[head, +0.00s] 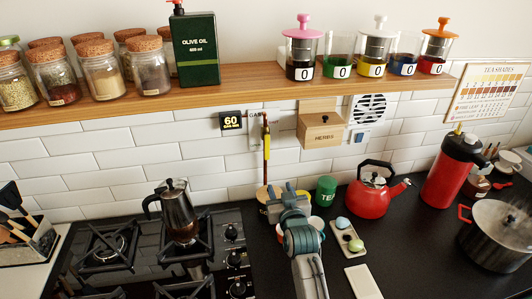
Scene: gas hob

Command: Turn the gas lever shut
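The gas lever (267,146) is on the tiled wall under the shelf, beside a small label that reads GAS. It looks like a narrow yellow handle standing upright along a thin dark red pipe (266,172). My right gripper (288,190) is below the lever, over the counter behind the hob, and looks apart from it. I see it from behind, so I cannot tell how its fingers stand. My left gripper is not in view.
A moka pot (178,212) stands on the gas hob (135,262) at left. A green tea tin (326,190), red kettle (372,190), red flask (452,172) and steel pot (497,232) stand to the right. The wooden shelf (240,92) juts out above, holding jars and a bottle.

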